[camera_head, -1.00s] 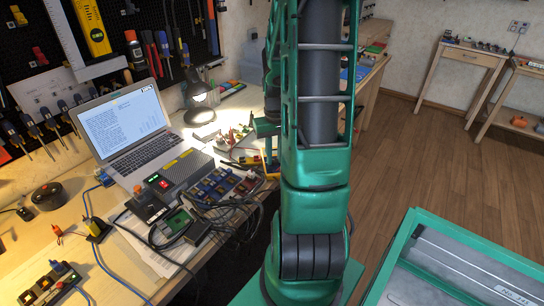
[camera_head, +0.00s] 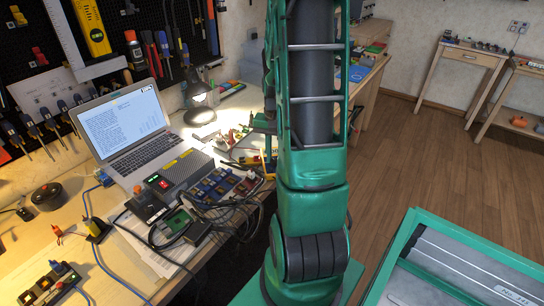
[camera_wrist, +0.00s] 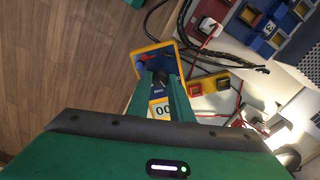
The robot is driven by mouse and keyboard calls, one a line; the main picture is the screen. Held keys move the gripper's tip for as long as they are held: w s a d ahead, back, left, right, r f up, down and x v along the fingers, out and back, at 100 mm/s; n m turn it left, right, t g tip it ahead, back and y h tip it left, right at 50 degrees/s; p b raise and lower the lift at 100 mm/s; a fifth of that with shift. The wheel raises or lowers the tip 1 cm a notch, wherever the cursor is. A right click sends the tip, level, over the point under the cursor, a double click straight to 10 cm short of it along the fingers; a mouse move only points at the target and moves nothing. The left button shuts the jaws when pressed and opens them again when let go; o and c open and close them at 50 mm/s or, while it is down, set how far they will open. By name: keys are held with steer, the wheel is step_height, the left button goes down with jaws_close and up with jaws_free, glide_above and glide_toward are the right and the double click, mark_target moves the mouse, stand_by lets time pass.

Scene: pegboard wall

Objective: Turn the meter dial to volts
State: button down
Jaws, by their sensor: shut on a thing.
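The meter (camera_wrist: 148,60) shows in the wrist view with a yellow rim and a blue face. Its display (camera_wrist: 162,109) reads what looks like "00". My gripper (camera_wrist: 165,76) reaches over the face with its fingers close together, shut on the dial. The fingers cover the dial, so I cannot read its setting. In the head view a yellow edge of the meter (camera_head: 269,167) shows beside my arm, which hides most of it.
Black cables and a small block with red and yellow squares (camera_wrist: 209,84) lie close to the meter. A laptop (camera_head: 125,125), a grey box (camera_head: 180,172) and a lamp (camera_head: 199,105) stand on the bench.

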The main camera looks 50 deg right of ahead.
steer(key=shift+a, duration=0.2)
steer(key=c, duration=1.6)
jaws_free()
steer(key=shift+d, duration=0.1)
steer(key=shift+o, duration=0.2)
